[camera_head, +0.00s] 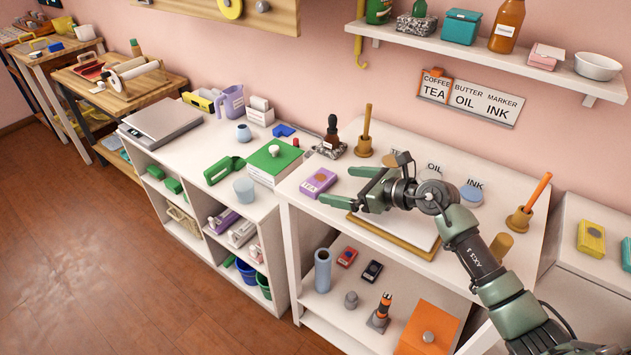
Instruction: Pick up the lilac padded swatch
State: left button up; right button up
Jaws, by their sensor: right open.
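I cannot tell how high the fingers are above the table. My left gripper is not in view.
A green-topped white box (274,160) stands left of the swatch. A dark bottle (332,133) and a wooden-handled tool (365,130) stand behind. A tan-edged board (400,235) lies below my right gripper. An orange-handled tool (530,200) stands at the right.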

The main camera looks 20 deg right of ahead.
aim_at(319, 179)
jog(key=shift+w+a+f+p, duration=0.2)
jog(key=shift+w+a+p, duration=0.3)
jog(key=shift+w+a, duration=0.55)
jog(key=x, duration=0.2)
jog(key=shift+w+f, duration=0.1)
jog(key=shift+w, duration=0.25)
jog(key=shift+w+a+f, duration=0.25)
jog(key=shift+w+a, duration=0.05)
jog(key=shift+a, duration=0.05)
jog(key=c, duration=0.9)
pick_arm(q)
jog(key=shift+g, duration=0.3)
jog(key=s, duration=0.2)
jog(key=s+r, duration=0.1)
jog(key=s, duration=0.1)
pick_arm(e)
jog(key=shift+c, duration=1.3)
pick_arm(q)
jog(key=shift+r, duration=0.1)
pick_arm(e)
jog(key=shift+r, duration=0.1)
